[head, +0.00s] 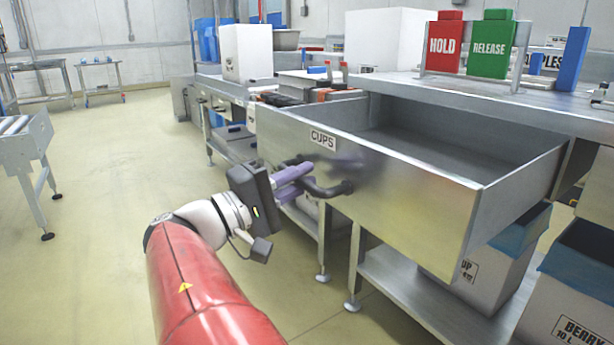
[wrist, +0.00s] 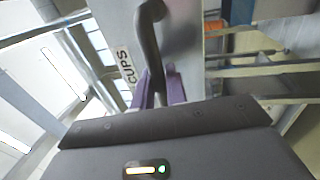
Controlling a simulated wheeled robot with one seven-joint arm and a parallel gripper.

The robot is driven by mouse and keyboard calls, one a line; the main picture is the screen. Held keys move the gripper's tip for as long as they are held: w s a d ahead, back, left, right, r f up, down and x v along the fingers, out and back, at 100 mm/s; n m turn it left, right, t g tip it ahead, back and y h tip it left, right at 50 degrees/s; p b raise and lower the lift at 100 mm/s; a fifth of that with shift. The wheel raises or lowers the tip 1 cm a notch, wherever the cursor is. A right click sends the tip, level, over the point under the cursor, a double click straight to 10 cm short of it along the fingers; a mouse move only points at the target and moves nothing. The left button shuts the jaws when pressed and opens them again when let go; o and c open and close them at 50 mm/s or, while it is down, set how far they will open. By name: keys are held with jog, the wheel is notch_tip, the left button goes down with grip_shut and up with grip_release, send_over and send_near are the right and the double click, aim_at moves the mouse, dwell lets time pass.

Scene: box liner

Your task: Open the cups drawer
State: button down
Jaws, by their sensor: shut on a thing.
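The cups drawer (head: 410,199) is a wide metal drawer with a "CUPS" label, and it stands pulled well out from under the bench. Its inside shows and looks empty. Its dark bar handle (head: 331,190) is on the front face. My gripper (head: 308,180), with purple fingers, is shut on the handle. In the wrist view the purple fingers (wrist: 160,88) close around the dark handle (wrist: 149,40), beside the "CUPS" label on the drawer front (wrist: 180,45). Part of the handle is hidden by the fingers.
Red HOLD (head: 444,45) and green RELEASE (head: 490,47) signs stand on the bench top. A roller conveyor (head: 22,130) stands at the left. The floor (head: 110,200) between is clear.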

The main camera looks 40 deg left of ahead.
jog(key=shift+f, duration=0.1)
jog(key=c, duration=1.5)
grip_release()
jog(key=v, duration=0.8)
jog(key=shift+w+p, duration=0.1)
jog(key=shift+p, duration=0.25)
